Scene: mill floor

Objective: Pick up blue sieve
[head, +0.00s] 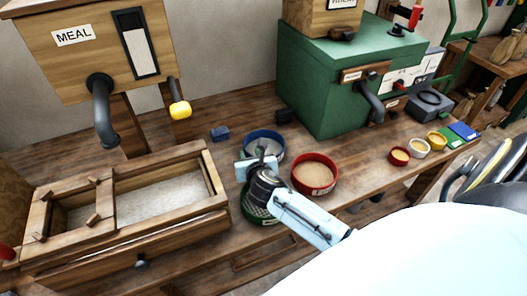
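The blue sieve (264,138) sits on the wooden bench, a round blue-rimmed pan with a pale mesh inside. My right gripper (257,164) is over its front edge, and its light and dark parts hide the near side of the rim. I cannot tell whether the fingers touch or close on the rim. A red sieve (316,187) with tan contents stands to the right of the gripper. A green sieve (262,217) is partly hidden beneath my gripper. My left gripper is not in view.
A wooden trough (213,176) of pale meal stands at left, below the MEAL hopper (85,65). A green machine (305,85) stands behind the sieves. Small bowls (419,146) sit at right. A small blue block (220,133) lies behind the trough.

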